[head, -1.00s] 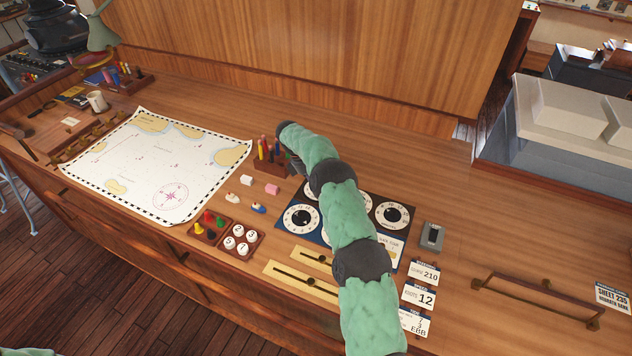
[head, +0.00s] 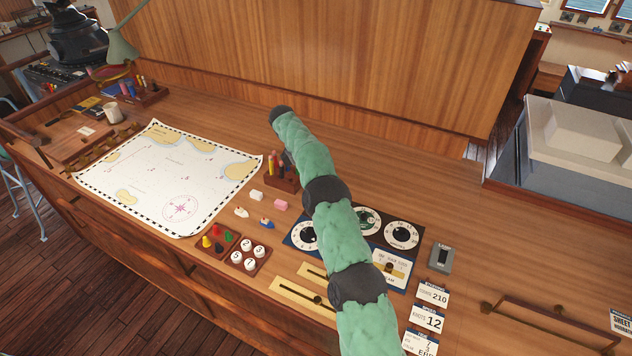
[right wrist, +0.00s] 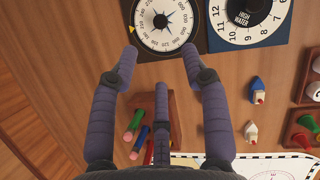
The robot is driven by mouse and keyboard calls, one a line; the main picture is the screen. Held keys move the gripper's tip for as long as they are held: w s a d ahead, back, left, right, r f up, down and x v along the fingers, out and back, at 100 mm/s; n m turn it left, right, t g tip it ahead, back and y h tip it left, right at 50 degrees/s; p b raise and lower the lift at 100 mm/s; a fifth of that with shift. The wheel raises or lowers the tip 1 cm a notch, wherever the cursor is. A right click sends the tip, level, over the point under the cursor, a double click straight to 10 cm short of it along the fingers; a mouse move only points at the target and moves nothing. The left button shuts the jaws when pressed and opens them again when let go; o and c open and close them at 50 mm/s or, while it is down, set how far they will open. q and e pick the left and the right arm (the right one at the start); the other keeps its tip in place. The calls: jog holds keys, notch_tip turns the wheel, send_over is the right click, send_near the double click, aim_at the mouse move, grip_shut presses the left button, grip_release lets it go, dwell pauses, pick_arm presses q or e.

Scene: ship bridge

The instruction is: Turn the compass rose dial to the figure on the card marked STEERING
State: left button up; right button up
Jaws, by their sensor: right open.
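The compass rose dial (right wrist: 163,20) shows in the right wrist view, a white ring with a dark star at its centre and a yellow pointer mark (right wrist: 131,29) at its left edge. The figure at the mark is too small to read surely. My right gripper (right wrist: 159,55) is open and empty, its fingers short of the dial's lower rim in that view. In the head view my right arm hides the gripper and most likely this dial. A card reading 210 (head: 432,293) lies right of the panel; its heading is too small to read surely. My left gripper is out of view.
The HIGH WATER dial (right wrist: 247,10) sits beside the compass dial. A rack of pens (right wrist: 140,133) lies under the gripper's fingers in the wrist view. Other dials (head: 402,233), brass sliders (head: 290,296), a chart (head: 150,180) and a card reading 12 (head: 428,319) are around.

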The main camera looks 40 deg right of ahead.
jog(key=shift+r, duration=0.1)
jog(key=s+d+f+m+t+y+b, duration=0.1)
jog(key=s+d+m+t+y+b, duration=0.25)
jog(key=s+m+t+b, duration=0.9)
jog(key=w+f+n+g+b, duration=0.1)
jog(key=w+f+b, duration=0.1)
jog(key=f, duration=0.1)
jog(key=w+f+g+b, duration=0.2)
jog(key=w+f, duration=0.1)
jog(key=w+f+n+g+b, duration=0.1)
jog(key=w+f, duration=0.2)
jog(key=f, duration=0.1)
jog(key=shift+d+n+g+b, duration=0.15)
jog(key=shift+n+g+b, duration=0.2)
jog(key=shift+b, duration=0.05)
grip_shut()
